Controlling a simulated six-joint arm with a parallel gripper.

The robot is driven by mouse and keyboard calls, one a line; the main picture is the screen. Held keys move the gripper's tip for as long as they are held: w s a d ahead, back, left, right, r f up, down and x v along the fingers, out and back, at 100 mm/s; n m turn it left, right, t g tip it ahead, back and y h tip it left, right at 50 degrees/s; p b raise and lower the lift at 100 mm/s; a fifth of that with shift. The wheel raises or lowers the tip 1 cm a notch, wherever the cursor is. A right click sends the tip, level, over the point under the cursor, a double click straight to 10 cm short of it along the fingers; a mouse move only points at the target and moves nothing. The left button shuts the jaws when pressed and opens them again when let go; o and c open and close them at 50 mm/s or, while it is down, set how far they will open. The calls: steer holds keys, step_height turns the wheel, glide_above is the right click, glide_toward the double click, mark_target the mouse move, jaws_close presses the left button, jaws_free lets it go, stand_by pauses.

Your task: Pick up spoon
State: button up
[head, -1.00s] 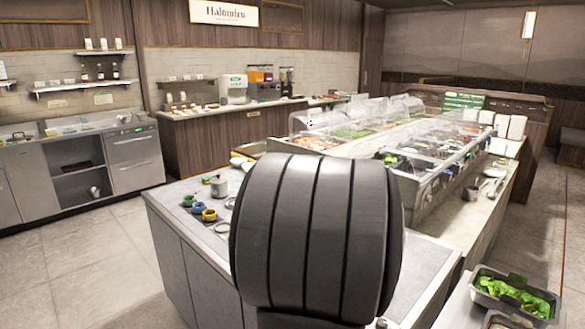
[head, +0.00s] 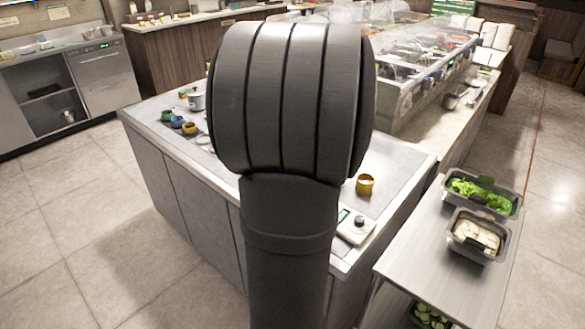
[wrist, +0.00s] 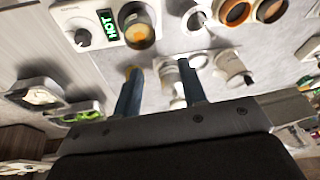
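In the wrist view, my gripper (wrist: 159,70) shows two blue fingers spread apart with a clear gap, above the grey counter (wrist: 165,45). I see nothing clamped between them. Small pale cups or fittings show around and beyond the fingertips, but the picture is blurred. In the head view, my dark arm fills the middle and hides my gripper and part of the counter (head: 395,150).
A yellow cup (head: 364,185) and a white device with a knob (head: 355,228) are at the counter's right end. Colored wells (head: 178,121) and a metal pot (head: 196,100) are at the left. A side table (head: 440,270) holds bins of greens (head: 482,192) and pale slices (head: 475,235).

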steer(key=w+a+r+n+g+y, duration=0.1)
steer(key=w+a+r+n+g, duration=0.2)
steer(key=n, duration=1)
steer(key=w+a+r+n+g, duration=0.1)
steer(key=w+a+r+n, duration=0.15)
steer(key=w+n, duration=0.7)
steer(key=shift+s+f+n, duration=0.6)
steer(key=shift+f+n, duration=0.05)
steer(key=shift+f, duration=2.2)
steer(key=shift+s+f+n, duration=0.65)
steer(key=shift+f, duration=2.15)
steer(key=shift+s+f+n, duration=0.6)
steer(key=shift+f+n, duration=0.05)
steer(key=shift+f, duration=2.2)
jaws_close()
